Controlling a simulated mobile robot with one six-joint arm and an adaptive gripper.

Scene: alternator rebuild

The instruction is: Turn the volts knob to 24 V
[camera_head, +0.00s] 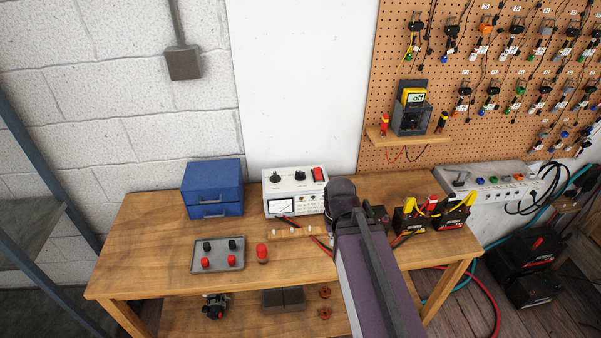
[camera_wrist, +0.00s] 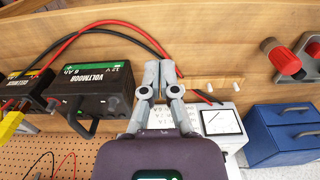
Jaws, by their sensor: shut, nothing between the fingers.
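The white power supply (camera_head: 296,206) stands on the workbench against the white panel. Its upper front carries two black knobs, a left one (camera_head: 275,178) and a right one (camera_head: 299,177); I cannot read their labels or settings. A red switch (camera_head: 318,174) is right of them, and a needle meter (camera_head: 281,208) is below. In the wrist view the meter (camera_wrist: 221,121) shows, but the knobs do not. My gripper (camera_wrist: 160,68) is shut and empty, above the bench between a battery and the supply. My arm hides most of it in the head view.
A blue drawer box (camera_head: 212,188) is left of the supply. A grey tray (camera_head: 198,268) with red and black caps and a loose red part (camera_head: 262,254) lie in front. A black battery (camera_wrist: 92,92) is close to my gripper, with red and black cables. The bench's left end is clear.

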